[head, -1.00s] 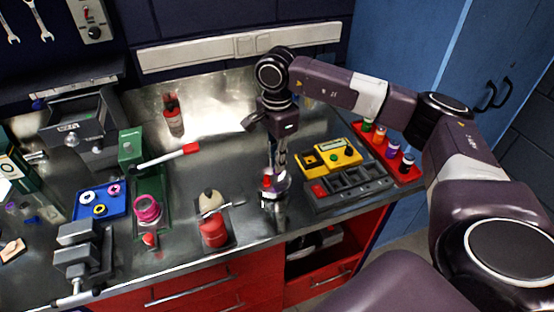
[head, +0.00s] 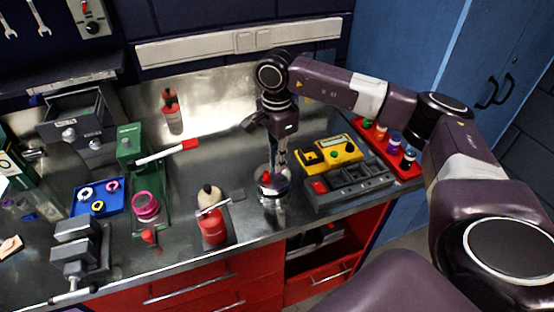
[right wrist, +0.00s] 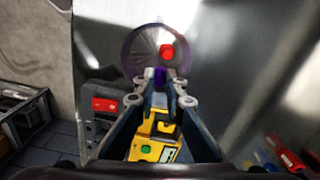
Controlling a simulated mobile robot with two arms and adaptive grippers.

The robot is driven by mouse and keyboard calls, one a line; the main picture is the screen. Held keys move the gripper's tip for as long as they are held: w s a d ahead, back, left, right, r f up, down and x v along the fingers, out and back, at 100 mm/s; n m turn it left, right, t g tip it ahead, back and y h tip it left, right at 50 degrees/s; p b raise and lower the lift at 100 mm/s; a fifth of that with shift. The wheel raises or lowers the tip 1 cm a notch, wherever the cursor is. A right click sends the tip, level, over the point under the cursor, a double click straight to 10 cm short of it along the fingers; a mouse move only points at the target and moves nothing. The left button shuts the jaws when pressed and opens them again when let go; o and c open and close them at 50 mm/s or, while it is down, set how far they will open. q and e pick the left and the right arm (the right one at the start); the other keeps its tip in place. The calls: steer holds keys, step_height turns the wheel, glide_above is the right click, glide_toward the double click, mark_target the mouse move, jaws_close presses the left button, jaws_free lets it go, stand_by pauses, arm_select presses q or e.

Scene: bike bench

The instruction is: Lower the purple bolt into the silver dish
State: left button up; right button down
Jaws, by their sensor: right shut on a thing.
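The silver dish (head: 272,194) stands on the metal bench top, left of the grey organiser. It shows as a round shiny bowl in the right wrist view (right wrist: 140,48), with a red piece (right wrist: 166,50) inside it. My right gripper (head: 274,166) points down at the dish. In the right wrist view its fingertips (right wrist: 160,88) are shut on the purple bolt (right wrist: 160,75), which overlaps the dish's near rim. I cannot tell whether the bolt touches the dish. In the head view the bolt is hard to make out. My left gripper is out of view.
A grey organiser (head: 350,188), a yellow case (head: 332,153) and a red rack of coloured bottles (head: 405,168) lie to the right. A red bottle (head: 212,228) stands left of the dish. A blue tray (head: 98,197) and a grey vise (head: 80,250) are further left.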

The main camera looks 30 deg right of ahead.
steer(key=shift+f+b, duration=0.85)
steer(key=shift+f, duration=0.3)
stand_by(0.4)
steer(key=c, duration=1.9)
jaws_free()
steer(key=shift+c, duration=0.2)
steer(key=shift+r, duration=0.15)
step_height(320, 180, up, 12)
